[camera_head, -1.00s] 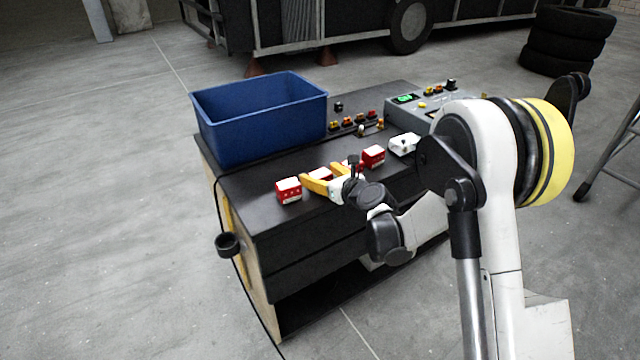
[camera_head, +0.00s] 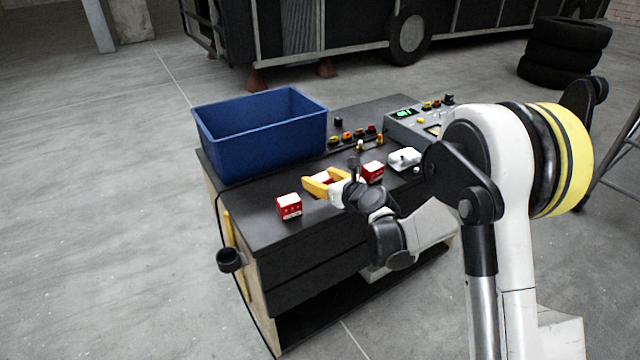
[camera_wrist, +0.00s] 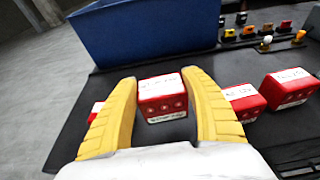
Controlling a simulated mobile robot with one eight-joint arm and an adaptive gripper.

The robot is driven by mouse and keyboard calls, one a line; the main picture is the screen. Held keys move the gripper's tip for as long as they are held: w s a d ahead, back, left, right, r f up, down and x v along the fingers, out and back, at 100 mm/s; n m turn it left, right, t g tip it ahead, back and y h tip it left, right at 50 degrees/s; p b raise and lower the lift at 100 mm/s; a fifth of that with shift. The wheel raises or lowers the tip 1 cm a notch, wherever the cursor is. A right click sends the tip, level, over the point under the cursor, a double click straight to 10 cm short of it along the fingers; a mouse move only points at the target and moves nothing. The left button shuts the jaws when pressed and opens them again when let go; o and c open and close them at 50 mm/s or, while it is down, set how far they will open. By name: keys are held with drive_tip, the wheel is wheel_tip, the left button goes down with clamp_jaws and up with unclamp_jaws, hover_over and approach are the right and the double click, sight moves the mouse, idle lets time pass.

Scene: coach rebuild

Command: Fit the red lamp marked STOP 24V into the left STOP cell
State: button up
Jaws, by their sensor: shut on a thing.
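Several red lamps with white tops and printed labels are in view; the print is too small to read. My gripper (camera_head: 316,184) has yellow fingers on either side of one red lamp (camera_wrist: 163,97) and is shut on it, slightly above the black bench top (camera_head: 255,222). A second red lamp (camera_head: 289,206) stands on the bench to the left. Another red lamp (camera_head: 373,171) stands to the right, and one more lamp (camera_wrist: 243,101) shows just right of the fingers in the wrist view. I cannot make out the left STOP cell.
A blue bin (camera_head: 222,150) stands at the back left of the bench. A row of coloured buttons (camera_head: 348,137), a grey control panel (camera_head: 408,125) and a white fitting (camera_head: 405,158) are at the back right. The bench's front left has free room.

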drive_tip(key=s+d+r+p, duration=0.3)
drive_tip(key=s+d+r, duration=0.3)
drive_tip(key=d, duration=0.4)
drive_tip(key=shift+r+p, duration=0.3)
drive_tip(key=shift+r, duration=0.1)
